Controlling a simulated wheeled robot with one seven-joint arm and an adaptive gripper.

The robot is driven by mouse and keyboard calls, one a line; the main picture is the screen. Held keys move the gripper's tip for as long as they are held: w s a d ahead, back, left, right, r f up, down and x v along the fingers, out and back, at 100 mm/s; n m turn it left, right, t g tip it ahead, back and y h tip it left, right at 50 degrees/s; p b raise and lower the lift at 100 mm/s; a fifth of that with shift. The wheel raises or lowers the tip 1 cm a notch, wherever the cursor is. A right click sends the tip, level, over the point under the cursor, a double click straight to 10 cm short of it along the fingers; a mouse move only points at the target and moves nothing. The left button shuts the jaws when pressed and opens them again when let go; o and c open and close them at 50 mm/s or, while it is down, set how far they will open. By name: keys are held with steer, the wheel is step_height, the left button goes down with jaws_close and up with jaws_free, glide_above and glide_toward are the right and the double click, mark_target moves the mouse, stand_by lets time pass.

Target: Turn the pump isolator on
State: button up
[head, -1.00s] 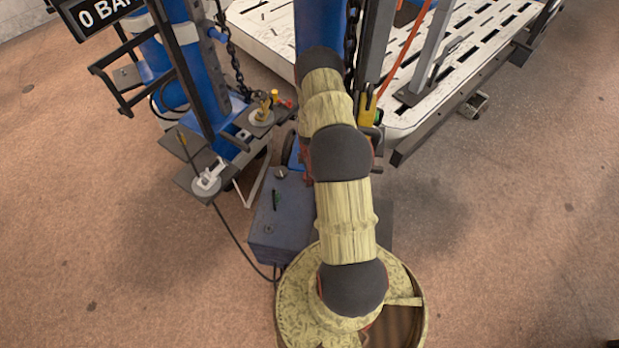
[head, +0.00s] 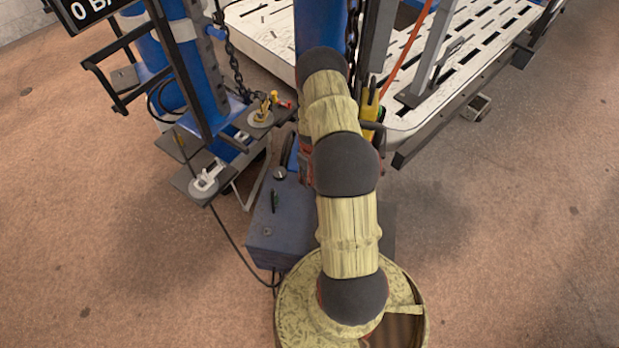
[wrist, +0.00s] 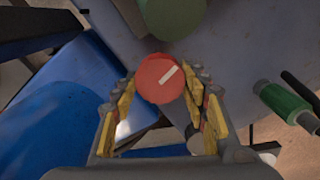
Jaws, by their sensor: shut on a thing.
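In the wrist view a round red knob (wrist: 152,84), apparently the pump isolator, shows a white bar mark slanting toward the upper right. It sits on a grey-blue panel (wrist: 235,55). My gripper (wrist: 162,86) has its yellow-padded fingers on both sides of the red knob and is shut on it. In the head view my arm hides the gripper and the red knob. The blue-grey control box (head: 285,225) there stands beside my arm.
A green cylinder (wrist: 172,14) stands just above the knob in the wrist view, and a green handle (wrist: 284,102) is to the right. A blue surface (wrist: 65,95) lies left. In the head view a slotted white platform (head: 390,95) and a chain (head: 232,65) are behind.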

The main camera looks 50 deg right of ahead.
steer(key=shift+m+b, duration=0.3)
steer(key=shift+m, duration=0.9)
steer(key=shift+d, duration=0.1)
steer(key=o, duration=0.9)
step_height(320, 180, up, 12)
